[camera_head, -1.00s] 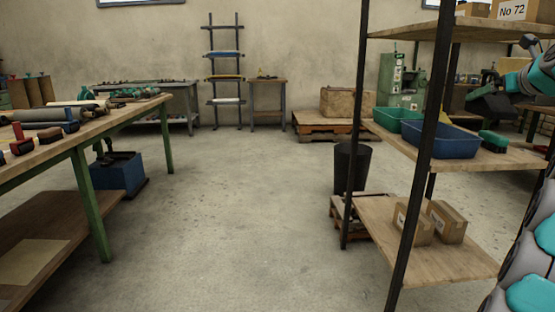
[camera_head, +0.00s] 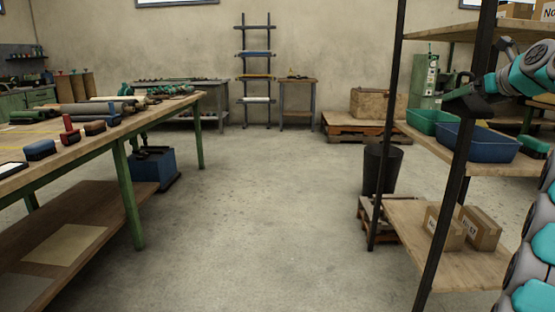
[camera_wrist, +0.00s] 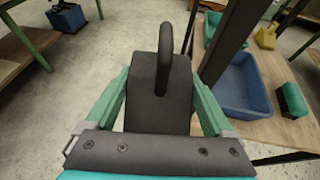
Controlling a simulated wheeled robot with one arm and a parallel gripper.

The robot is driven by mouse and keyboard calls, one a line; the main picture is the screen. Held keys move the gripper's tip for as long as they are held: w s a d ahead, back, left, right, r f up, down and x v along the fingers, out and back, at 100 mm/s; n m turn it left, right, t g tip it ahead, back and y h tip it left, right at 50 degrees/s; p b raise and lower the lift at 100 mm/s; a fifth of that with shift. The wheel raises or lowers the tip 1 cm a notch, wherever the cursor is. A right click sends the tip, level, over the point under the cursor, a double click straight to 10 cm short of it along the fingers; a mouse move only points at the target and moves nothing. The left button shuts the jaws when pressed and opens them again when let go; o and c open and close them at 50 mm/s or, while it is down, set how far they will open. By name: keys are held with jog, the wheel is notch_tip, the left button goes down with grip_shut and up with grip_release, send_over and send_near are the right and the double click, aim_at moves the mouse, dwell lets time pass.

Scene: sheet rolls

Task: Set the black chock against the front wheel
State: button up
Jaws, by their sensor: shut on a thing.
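My gripper (camera_wrist: 162,98) is shut on the black chock (camera_wrist: 158,108), with one green finger on each side of it. The chock is a dark block with an upright loop handle, seen close up in the wrist view. In the head view the chock (camera_head: 466,101) shows as a dark shape at the right, in front of the shelf rack and partly hidden by the arm. What the far side of the chock looks like is hidden. I cannot make out a front wheel in either view.
A shelf rack (camera_head: 458,180) with a blue bin (camera_head: 476,140), a green bin (camera_head: 432,122) and cartons (camera_head: 481,228) stands close at the right. A workbench (camera_head: 128,180) stands at the left. A black bucket (camera_head: 381,170) is beside the rack. The floor (camera_head: 260,210) between them is clear.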

jog(key=shift+w+a+n+y, duration=0.15)
jog(key=shift+w+a, duration=0.2)
jog(key=shift+a, duration=0.2)
jog(key=shift+w+a+n+y, duration=0.15)
jog(key=shift+w+a, duration=0.2)
jog(key=shift+a, duration=0.2)
jog(key=w+a+f+n+y, duration=0.15)
jog(key=w+a, duration=0.25)
jog(key=a, duration=0.4)
jog(key=w+a+f+n+y, duration=0.15)
jog(key=w+a, duration=0.25)
jog(key=a, duration=0.5)
jog(key=w+a+f, duration=0.3)
jog(key=a+f, duration=0.3)
jog(key=a, duration=0.3)
jog(key=w+a+f, duration=0.3)
jog(key=a+f, duration=0.2)
jog(key=a, duration=0.5)
jog(key=shift+s+d+f+m+h, duration=0.3)
jog(key=shift+s+f+m+h, duration=0.9)
jog(key=shift+f, duration=3.4)
jog(key=shift+s+d+f+m+h, duration=0.25)
jog(key=shift+s+f+m+h, duration=0.9)
jog(key=shift+f, duration=3.4)
jog(key=s+f+n+y, duration=0.2)
jog(key=s+n+y, duration=0.2)
jog(key=s, duration=0.7)
jog(key=shift+s+a+f, duration=0.15)
jog(key=shift+s+f, duration=0.05)
jog(key=shift+f, duration=0.15)
